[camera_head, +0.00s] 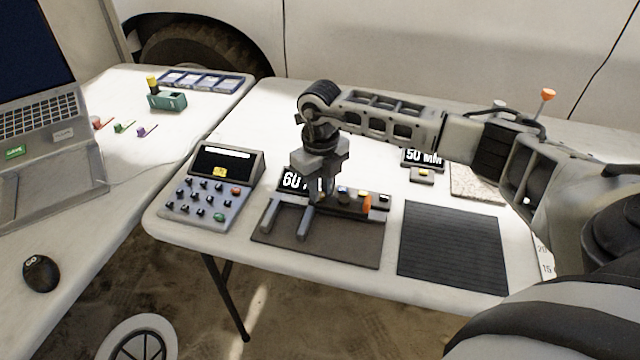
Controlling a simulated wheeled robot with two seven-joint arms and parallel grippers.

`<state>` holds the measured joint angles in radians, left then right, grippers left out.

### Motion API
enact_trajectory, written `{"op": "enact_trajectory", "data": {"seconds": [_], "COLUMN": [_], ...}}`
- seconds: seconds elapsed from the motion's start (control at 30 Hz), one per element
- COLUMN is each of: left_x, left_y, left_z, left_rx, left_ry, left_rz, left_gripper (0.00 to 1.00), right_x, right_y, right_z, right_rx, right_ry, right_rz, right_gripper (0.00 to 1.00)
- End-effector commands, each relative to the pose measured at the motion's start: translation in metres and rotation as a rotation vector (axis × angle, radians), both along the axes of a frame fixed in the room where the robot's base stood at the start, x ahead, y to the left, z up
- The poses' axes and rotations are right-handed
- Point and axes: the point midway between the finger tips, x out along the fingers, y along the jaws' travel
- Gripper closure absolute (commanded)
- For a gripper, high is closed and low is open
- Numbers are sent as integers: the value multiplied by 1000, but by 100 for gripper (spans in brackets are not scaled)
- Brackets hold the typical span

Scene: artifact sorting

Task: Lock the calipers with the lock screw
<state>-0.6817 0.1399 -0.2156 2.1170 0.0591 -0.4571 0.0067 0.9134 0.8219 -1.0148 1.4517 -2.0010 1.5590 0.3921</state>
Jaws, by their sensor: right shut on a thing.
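The calipers (305,222) lie on a dark mat (345,252) on the white table, with two grey jaws pointing toward the front and a dark beam running to the right. An orange part (367,203) stands near the beam's right end. My right gripper (318,198) points down over the calipers, just right of the jaws, and is shut on a small part there, which looks like the lock screw. The fingers hide most of that part. My left gripper is not in view.
A button console with a screen (215,183) stands left of the calipers. A dark ribbed mat (453,245) lies empty to the right. A "60" sign (291,180) is partly hidden behind my gripper; a "50 MM" sign (424,158) stands farther back. A laptop (45,120) is at left.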

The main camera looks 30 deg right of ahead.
Motion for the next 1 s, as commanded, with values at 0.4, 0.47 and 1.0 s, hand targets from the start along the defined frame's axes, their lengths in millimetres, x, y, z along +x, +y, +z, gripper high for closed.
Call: {"op": "enact_trajectory", "data": {"seconds": [0.4, 0.47, 1.0], "left_x": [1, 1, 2], "left_y": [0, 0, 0], "left_z": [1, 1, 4], "left_rx": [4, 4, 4], "left_ry": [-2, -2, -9], "left_rz": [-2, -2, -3], "left_gripper": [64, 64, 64], "right_x": [2, 2, 1], "right_y": [-1, -1, -1], "right_z": [3, 3, 1], "right_rx": [-1, -1, -1], "right_ry": [-5, -5, -3], "right_rz": [-80, -80, -77], "right_gripper": [100, 100, 61]}}
